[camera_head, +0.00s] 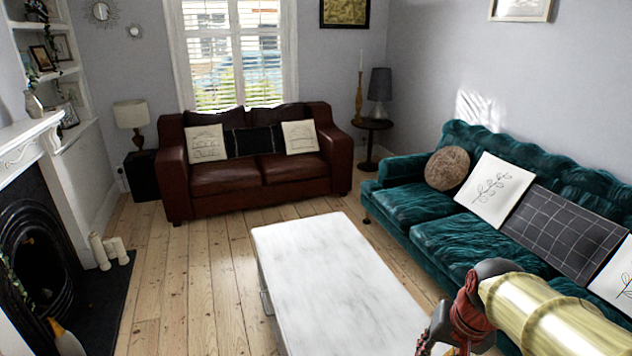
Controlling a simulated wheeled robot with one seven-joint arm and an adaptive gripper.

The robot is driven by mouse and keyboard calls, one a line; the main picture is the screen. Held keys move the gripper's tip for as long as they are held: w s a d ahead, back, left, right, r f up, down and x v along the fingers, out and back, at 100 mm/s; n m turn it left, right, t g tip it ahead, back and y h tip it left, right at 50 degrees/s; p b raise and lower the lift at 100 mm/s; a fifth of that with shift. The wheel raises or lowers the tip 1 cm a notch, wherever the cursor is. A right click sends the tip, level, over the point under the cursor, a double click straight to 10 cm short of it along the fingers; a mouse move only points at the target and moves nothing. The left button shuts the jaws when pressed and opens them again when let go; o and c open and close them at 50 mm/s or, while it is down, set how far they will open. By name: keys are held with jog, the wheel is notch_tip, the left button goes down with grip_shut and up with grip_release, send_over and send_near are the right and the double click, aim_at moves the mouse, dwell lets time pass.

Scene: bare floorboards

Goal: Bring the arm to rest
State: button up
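My arm reaches into the lower right corner of the head view, with a pale gold link, a dark joint and a red wrist part. My gripper (436,335) is at the bottom edge, small and partly cut off, in front of the right side of the white table. I cannot make out its fingers clearly, nor whether it is open or shut. I see nothing held in it.
A white low table (330,270) stands in the middle, its top bare. A teal sofa (425,205) with cushions is at the right, close behind my arm. A brown leather sofa (230,178) stands at the back. Bare floorboards (190,265) lie between table and fireplace (35,245).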

jog(key=s+a+r+n+t, duration=0.2)
jog(key=s+a+r+n, duration=0.2)
jog(key=s, duration=0.7)
notch_tip(320, 180, up, 2)
jog(key=shift+s+t+h, duration=0.2)
jog(key=shift+t+h, duration=0.1)
jog(key=shift+a+f, duration=0.1)
jog(key=shift+f, duration=0.05)
